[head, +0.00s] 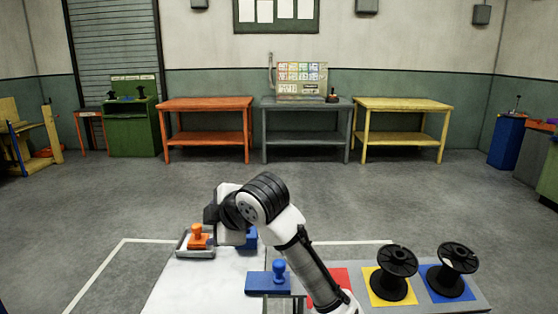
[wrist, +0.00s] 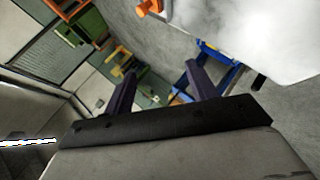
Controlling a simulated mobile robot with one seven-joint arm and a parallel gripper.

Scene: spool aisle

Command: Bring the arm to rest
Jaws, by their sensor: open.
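My gripper is open and empty; in the wrist view its two dark fingers (wrist: 162,84) stand apart with nothing between them. In the head view my white and black arm rises from the lower right and bends at a black joint above the white table (head: 190,285). The dark gripper end (head: 211,214) points left, above the orange-handled piece, and its fingers are hard to make out there. The wrist view looks sideways across the room, with the white tabletop (wrist: 245,35) at the upper right.
An orange-handled piece (head: 198,237) sits in a grey tray (head: 183,253). A blue-handled piece (head: 279,270) is nearer, and another blue part shows behind my arm. Two black spools stand on a yellow pad (head: 377,297) and a blue pad (head: 434,287). The floor beyond is clear up to the benches.

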